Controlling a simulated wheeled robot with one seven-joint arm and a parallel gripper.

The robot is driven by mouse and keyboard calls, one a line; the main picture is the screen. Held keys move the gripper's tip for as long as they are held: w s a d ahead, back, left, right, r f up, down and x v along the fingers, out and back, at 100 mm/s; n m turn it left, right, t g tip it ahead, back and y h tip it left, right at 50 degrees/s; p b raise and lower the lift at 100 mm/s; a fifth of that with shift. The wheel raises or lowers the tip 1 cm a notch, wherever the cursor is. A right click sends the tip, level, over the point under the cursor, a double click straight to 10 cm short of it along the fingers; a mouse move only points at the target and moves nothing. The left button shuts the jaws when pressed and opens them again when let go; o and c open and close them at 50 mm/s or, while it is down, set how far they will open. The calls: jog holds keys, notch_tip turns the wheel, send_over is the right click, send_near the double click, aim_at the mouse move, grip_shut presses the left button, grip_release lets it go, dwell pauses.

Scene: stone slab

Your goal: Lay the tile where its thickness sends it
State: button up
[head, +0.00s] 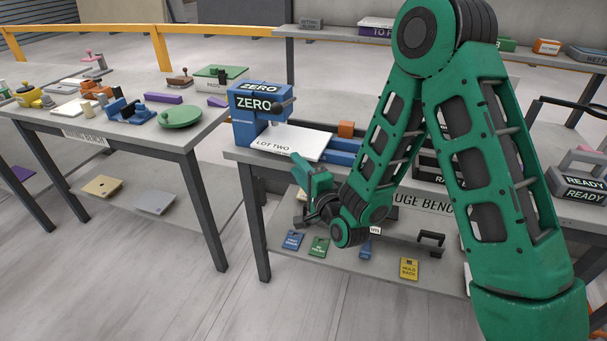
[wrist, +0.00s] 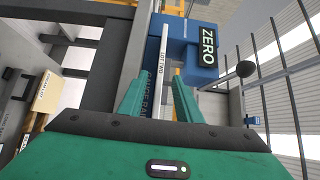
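A white tile (head: 290,142) marked LOT TWO lies flat on the blue gauge (head: 257,115) at the left end of the gauge bench. The gauge has a ZERO sign and a dark knob. In the wrist view, the tile shows edge-on as a thin white strip (wrist: 163,62) beside the gauge's ZERO block (wrist: 199,50). My gripper (head: 305,175) is just in front of the bench edge, below the tile. In the wrist view, my gripper (wrist: 156,92) is open, with a wide gap between its green fingers.
A READY rack (head: 579,184) stands at the right. The lower shelf (head: 340,262) holds coloured tags, including a yellow HOLD BACK tag (head: 409,268). A cluttered bench stands left, with floor between. My arm hides much of the gauge bench.

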aim_at(288, 153)
jog(key=x, duration=0.7)
jog(key=shift+w, duration=0.1)
jog(key=c, duration=0.7)
jog(key=shift+f, duration=0.1)
grip_shut()
